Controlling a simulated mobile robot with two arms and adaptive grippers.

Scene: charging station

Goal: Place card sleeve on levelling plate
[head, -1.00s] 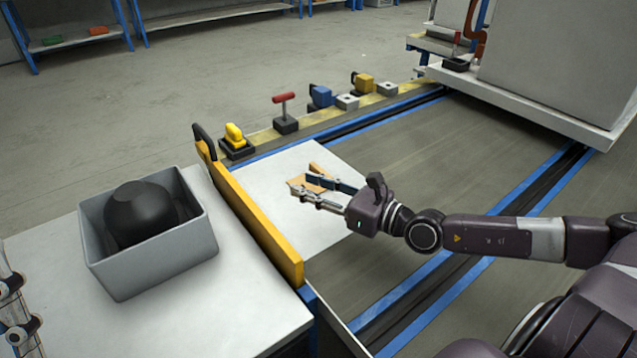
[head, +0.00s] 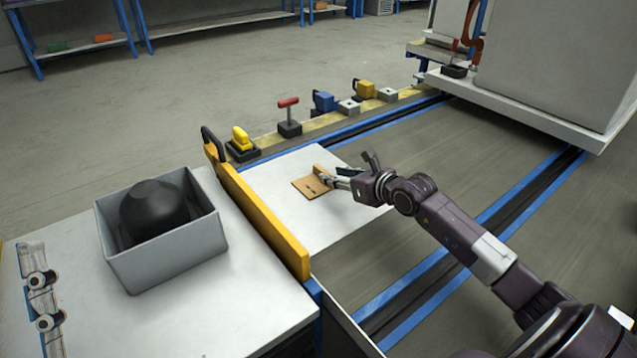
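The tan card sleeve (head: 310,188) has a flat part and a raised strip at its back right. It appears to lie on the pale levelling plate (head: 345,230), towards the middle of its right side. My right gripper (head: 331,181) reaches in from the right, with its fingertips at the sleeve's right edge. The fingers overlap the sleeve, so I cannot tell whether they still pinch it.
A grey bin (head: 165,258) holding a dark rounded object (head: 155,210) stands on the white table (head: 240,310). A yellow barrier (head: 262,222) rises between table and plate. Several small fixtures, including a red-handled one (head: 289,118), line the strip behind. The plate's front is clear.

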